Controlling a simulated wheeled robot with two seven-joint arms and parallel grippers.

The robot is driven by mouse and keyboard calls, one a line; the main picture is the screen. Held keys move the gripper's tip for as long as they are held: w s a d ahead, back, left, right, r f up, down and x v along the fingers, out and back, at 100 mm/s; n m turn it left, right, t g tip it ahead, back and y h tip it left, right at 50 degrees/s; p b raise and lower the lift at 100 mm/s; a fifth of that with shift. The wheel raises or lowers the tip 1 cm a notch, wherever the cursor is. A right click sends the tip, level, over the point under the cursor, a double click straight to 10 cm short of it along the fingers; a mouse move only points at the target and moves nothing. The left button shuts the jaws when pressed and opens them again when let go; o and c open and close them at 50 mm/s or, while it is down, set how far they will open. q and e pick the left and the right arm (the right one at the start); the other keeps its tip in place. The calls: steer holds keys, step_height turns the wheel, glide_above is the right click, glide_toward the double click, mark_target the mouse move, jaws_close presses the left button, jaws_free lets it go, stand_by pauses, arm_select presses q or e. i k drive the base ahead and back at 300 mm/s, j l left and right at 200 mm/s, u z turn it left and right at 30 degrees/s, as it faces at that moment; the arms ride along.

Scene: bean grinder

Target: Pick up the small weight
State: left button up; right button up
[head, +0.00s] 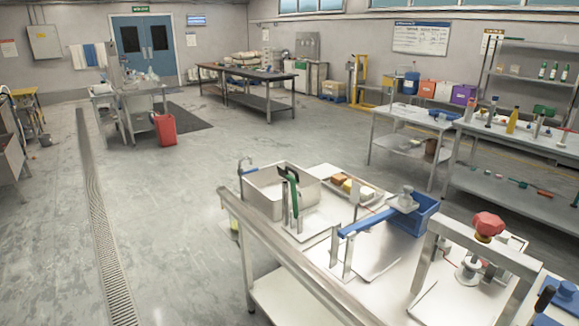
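Neither of my grippers is in view. I cannot pick out the small weight with certainty; small metal items on the near workbench (281,287) are too small to identify. A grey metal piece (407,198) sits by the end of a long blue handle (372,222). A red knob (488,224) stands above a round metal piece (468,268), partly behind a metal frame (430,250).
The near bench also holds a steel sink (268,205), a green-handled tool (291,187), a tray of blocks (352,187) and a blue bin (425,215). More tables with bottles stand at right. The grey floor at left (180,230) is clear, with a drain grate (97,230).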

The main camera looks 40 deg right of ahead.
mark_target(404, 199)
steer(key=i, duration=1.7)
steer(key=i+l+z, duration=0.1)
steer(key=i+z, duration=0.65)
steer(key=i+j+z, duration=0.15)
steer(key=i+z, duration=0.25)
steer(key=i+j+z, duration=0.2)
steer(key=z, duration=2.05)
